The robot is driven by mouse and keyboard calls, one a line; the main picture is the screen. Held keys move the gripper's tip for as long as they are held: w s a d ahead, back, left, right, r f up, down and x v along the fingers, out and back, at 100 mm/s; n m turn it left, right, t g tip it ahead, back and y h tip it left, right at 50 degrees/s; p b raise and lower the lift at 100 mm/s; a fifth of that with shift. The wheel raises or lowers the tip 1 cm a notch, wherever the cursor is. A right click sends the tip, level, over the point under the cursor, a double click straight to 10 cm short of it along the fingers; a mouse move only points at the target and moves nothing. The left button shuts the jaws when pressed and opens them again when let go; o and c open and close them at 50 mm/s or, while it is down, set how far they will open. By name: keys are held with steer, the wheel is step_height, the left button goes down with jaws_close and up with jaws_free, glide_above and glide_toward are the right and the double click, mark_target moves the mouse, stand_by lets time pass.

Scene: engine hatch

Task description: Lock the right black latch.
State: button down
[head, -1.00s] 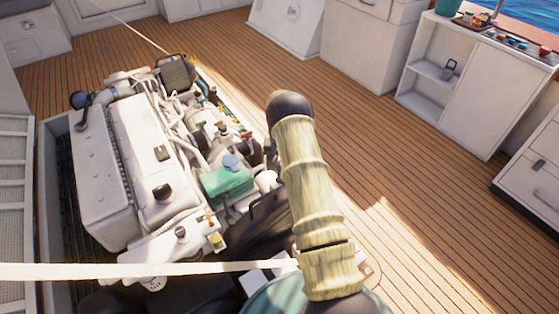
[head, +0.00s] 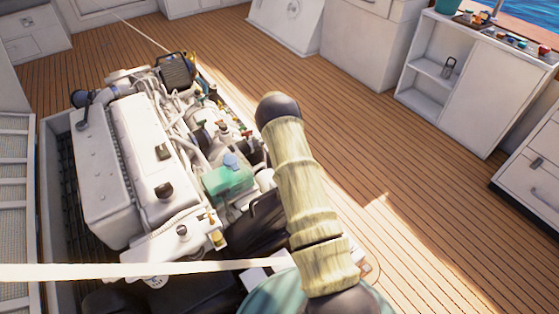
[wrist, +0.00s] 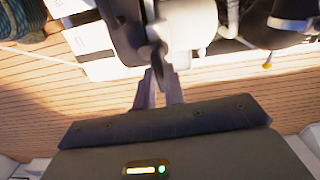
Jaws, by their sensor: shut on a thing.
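My gripper (wrist: 158,82) shows in the wrist view, its two pale fingers reaching up from the dark palm. The fingertips are close together around the lower end of a dark, curved piece (wrist: 157,55), which looks like the black latch. Its upper part runs to a larger dark body (wrist: 121,20) at the top of the view. Whether it is locked cannot be told. In the head view my arm covers my gripper and the spot where it holds the piece.
A white engine (head: 135,165) with pipes and a green part (head: 228,178) stands in the open hatch at left. A pale rope (head: 120,270) crosses low in front. Wooden deck (head: 400,190) lies clear to the right, with white cabinets (head: 455,80) beyond.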

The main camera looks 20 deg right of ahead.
steer(key=shift+m, duration=0.4)
steer(key=c, duration=1.5)
jaws_free()
steer(key=shift+r, duration=0.1)
step_height(320, 180, up, 17)
steer(key=shift+r+p, duration=0.1)
steer(key=shift+p, duration=0.9)
